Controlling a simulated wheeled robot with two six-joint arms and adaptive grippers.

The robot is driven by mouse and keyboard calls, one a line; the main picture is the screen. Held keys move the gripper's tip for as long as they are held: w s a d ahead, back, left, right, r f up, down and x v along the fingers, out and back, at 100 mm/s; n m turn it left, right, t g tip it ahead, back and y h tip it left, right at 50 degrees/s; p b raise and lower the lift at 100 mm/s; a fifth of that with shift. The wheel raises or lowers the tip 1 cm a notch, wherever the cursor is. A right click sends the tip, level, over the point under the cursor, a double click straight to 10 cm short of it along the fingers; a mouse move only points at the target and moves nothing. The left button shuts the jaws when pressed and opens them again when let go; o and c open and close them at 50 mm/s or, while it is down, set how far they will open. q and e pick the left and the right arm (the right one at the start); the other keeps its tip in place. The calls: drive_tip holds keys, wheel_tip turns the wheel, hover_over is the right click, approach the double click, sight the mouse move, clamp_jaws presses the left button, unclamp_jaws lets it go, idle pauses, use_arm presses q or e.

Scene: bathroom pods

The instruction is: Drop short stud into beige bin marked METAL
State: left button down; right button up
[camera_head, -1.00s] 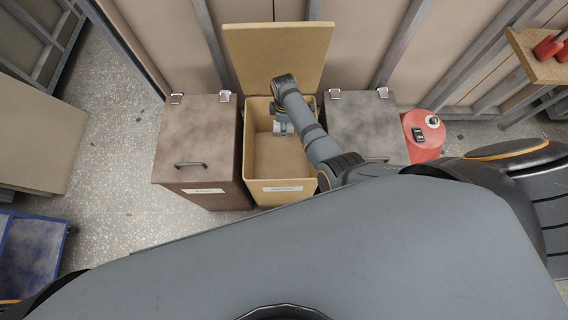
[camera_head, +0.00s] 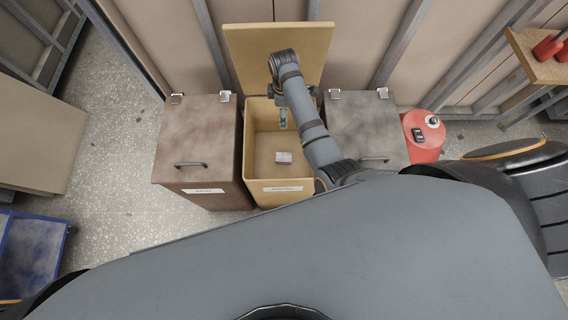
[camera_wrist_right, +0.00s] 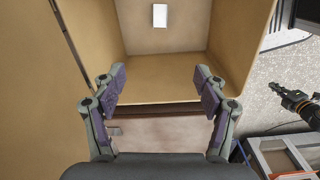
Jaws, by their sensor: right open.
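The beige bin (camera_head: 249,150) stands between two closed bins with its lid (camera_head: 280,55) open against the wall. It carries a white label whose text is too small to read. A small pale grey block, apparently the short stud (camera_head: 284,157), lies inside on the bin floor. It shows as a white rectangle in the right wrist view (camera_wrist_right: 159,15). My right gripper (camera_head: 283,122) is over the bin opening, fingers apart and empty, above and behind the stud. Its spread fingers also show in the right wrist view (camera_wrist_right: 160,76).
A brown lidded bin (camera_head: 196,140) stands left and a grey lidded bin (camera_head: 358,125) right. A red canister (camera_head: 425,140) is beside the grey bin. A blue cart (camera_head: 30,250) is at lower left. Speckled floor (camera_head: 115,190) is clear to the left.

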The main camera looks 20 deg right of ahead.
wheel_tip(320, 180, up, 3)
drive_tip(key=shift+r, duration=0.1)
idle(0.7)
